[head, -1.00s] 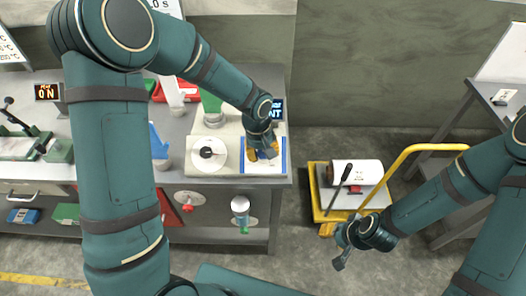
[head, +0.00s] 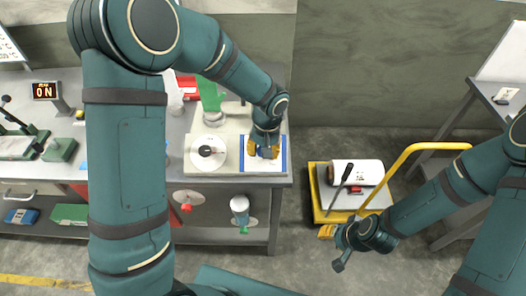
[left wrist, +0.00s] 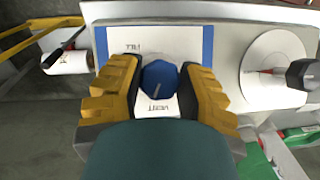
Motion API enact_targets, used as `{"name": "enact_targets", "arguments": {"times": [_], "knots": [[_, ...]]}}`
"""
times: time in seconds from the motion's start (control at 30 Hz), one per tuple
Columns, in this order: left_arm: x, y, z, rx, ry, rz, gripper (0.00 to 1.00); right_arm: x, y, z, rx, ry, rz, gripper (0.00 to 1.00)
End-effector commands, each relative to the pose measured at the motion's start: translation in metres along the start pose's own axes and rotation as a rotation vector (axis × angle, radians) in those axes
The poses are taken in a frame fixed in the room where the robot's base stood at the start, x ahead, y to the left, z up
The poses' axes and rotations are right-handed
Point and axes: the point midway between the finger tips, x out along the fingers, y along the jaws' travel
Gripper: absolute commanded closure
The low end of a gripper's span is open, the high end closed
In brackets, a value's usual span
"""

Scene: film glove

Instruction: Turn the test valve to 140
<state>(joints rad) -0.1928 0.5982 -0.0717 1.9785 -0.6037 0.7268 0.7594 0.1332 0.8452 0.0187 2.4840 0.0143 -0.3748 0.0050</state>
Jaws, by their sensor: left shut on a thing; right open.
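A blue knob (left wrist: 159,76) stands on a white plate (left wrist: 118,42) edged with blue strips, marked FILL and VENT. A short white line on the knob slants towards the VENT side in the left wrist view. My left gripper (head: 264,150) has its yellow-black fingers on both sides of this knob and is shut on it; in the head view the gripper hides the knob. Beside the plate is a white round dial (head: 206,165) with a dark knob and red pointer; it also shows in the left wrist view (left wrist: 268,88). Its figures are unreadable. My right gripper (head: 340,264) is open and empty over the floor.
Below the bench top are a red-handled valve (head: 186,206) and a white fitting with a green part (head: 241,208). A yellow cart (head: 318,201) carrying a white cylinder (head: 358,173) stands right of the bench. An ON display (head: 44,91) is at the left.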

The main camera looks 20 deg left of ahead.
Motion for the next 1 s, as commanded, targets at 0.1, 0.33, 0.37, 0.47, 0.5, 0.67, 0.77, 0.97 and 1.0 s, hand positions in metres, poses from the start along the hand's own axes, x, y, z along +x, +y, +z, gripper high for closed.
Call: {"name": "enact_targets", "arguments": {"times": [0.1,0.33,0.37,0.47,0.5,0.67,0.77,0.97,1.0], "knots": [[0.003,0.002,0.002,0.101,-0.003,-0.056,0.98,0.006,0.002,0.001,0.0,0.0,0.001,0.61],[0.003,0.001,0.002,0.29,-0.004,-0.164,0.98,0.015,0.005,0.002,0.0,0.0,0.003,0.61],[0.003,0.001,0.002,0.316,-0.004,-0.177,0.98,0.017,0.005,0.002,-0.001,0.0,0.003,0.61],[0.004,0.001,0.002,0.398,-0.004,-0.225,0.98,0.02,0.007,0.004,-0.002,-0.004,0.003,0.61],[0.004,0.002,0.002,0.433,-0.004,-0.242,0.98,0.021,0.007,0.005,-0.002,-0.005,0.002,0.61],[0.004,0.001,0.002,0.565,-0.005,-0.317,0.98,0.027,0.009,0.008,-0.004,-0.012,0.002,0.61],[0.004,0.001,0.002,0.647,-0.006,-0.363,0.98,0.031,0.011,0.01,-0.005,-0.016,0.001,0.61],[0.004,0.001,0.002,0.813,-0.005,-0.456,0.98,0.039,0.014,0.014,-0.008,-0.024,0.0,0.61],[0.004,0.001,0.003,0.845,-0.005,-0.474,0.98,0.041,0.015,0.015,-0.008,-0.026,0.0,0.61]]}}
